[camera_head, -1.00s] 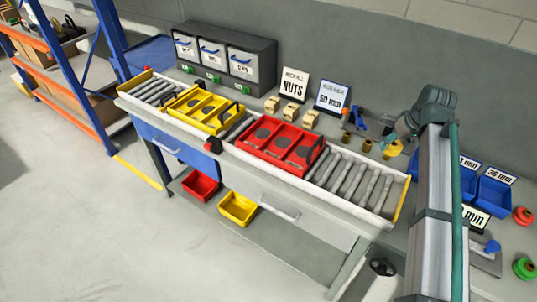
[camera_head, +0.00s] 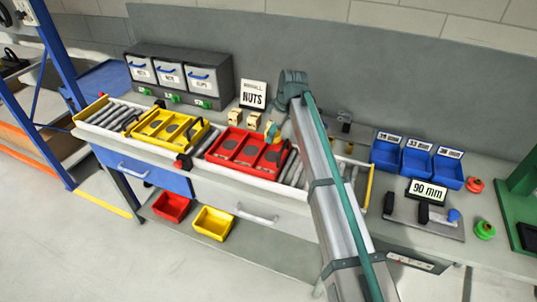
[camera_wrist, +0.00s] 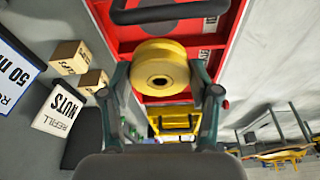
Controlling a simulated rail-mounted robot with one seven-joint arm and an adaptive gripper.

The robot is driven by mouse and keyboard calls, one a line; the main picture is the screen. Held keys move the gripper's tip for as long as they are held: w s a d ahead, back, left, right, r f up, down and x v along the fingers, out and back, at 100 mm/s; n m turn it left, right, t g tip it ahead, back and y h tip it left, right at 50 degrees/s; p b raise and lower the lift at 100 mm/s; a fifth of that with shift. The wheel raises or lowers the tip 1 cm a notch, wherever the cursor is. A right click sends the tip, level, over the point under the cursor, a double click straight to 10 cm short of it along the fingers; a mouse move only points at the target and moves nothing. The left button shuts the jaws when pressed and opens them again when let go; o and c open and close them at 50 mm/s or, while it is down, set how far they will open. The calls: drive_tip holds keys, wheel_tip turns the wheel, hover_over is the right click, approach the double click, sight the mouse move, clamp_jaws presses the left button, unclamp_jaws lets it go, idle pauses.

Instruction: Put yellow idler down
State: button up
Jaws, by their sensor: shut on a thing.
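My gripper (camera_wrist: 160,80) is shut on the yellow idler (camera_wrist: 162,66), a short round spool with a hole in its middle, held between both fingers in the wrist view. Behind the idler is the red carrier (camera_wrist: 118,30) with its dark handle. I cannot tell whether the idler touches it. In the head view the red carrier (camera_head: 212,150) sits on the roller track (camera_head: 297,172), its compartments showing dark round spots. My gripper (camera_head: 271,132) is small there, above the carrier's back edge; the idler is hard to make out.
A yellow carrier (camera_head: 139,131) stands left of the red one on the track. Blue bins (camera_head: 417,160) stand right. My arm hides part of the track's right end.

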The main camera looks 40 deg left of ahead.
sight(279, 135)
drive_tip(key=shift+f+p, duration=1.3)
drive_tip(key=shift+f, duration=2.95)
drive_tip(key=shift+f, duration=0.15)
drive_tip(key=o, duration=1.6)
drive_tip(key=shift+o, duration=0.2)
drive_tip(key=b+v, duration=0.3)
drive_tip(key=v, duration=0.9)
